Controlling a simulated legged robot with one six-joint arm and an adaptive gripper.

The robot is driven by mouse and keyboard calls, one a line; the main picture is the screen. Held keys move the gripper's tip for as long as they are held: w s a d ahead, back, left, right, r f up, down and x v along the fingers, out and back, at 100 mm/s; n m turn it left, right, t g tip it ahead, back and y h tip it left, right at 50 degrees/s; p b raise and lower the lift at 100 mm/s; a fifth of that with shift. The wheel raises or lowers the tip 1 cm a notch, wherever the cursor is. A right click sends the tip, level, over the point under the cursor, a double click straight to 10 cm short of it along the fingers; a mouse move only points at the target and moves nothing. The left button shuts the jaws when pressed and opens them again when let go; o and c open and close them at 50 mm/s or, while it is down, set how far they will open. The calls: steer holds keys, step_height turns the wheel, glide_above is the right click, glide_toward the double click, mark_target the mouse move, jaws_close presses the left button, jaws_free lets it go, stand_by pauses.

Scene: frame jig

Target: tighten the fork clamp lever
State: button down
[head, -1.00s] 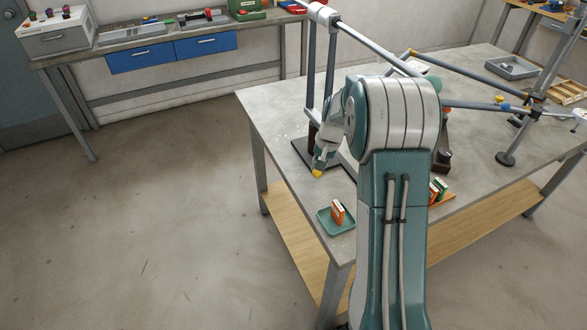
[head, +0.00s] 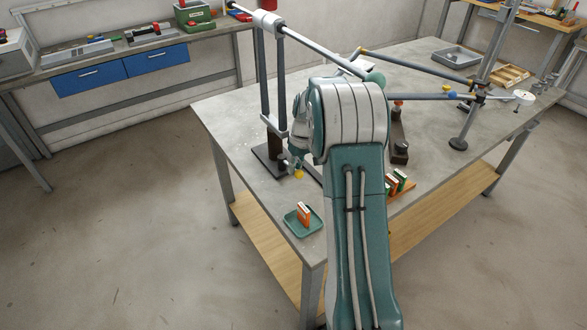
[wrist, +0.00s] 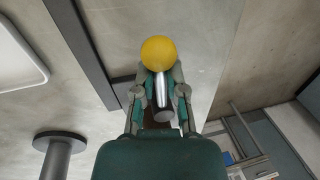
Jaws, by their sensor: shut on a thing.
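The fork clamp lever shows in the wrist view as a short metal rod with a yellow ball knob (wrist: 158,54). My gripper (wrist: 161,84) is shut on the lever, one finger on each side of the rod just below the knob. In the head view the yellow knob (head: 298,174) shows below my wrist, above the table's left part. The bike frame's grey fork legs (head: 281,85) run down to a dark clamp stand (head: 275,151) just left of my gripper. My arm hides part of the clamp, and the lever's pivot is not clear.
A green tray (head: 291,222) with an orange and white box stands at the table's near left corner. More small boxes (head: 402,180) stand right of my arm. The frame's tubes (head: 420,69) cross above the table. A round-footed support post (head: 458,143) stands further right.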

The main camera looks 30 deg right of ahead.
steer(key=shift+w+r, duration=0.1)
steer(key=shift+w, duration=0.1)
steer(key=c, duration=0.8)
jaws_free()
steer(key=shift+o, duration=0.4)
steer(key=shift+d, duration=0.15)
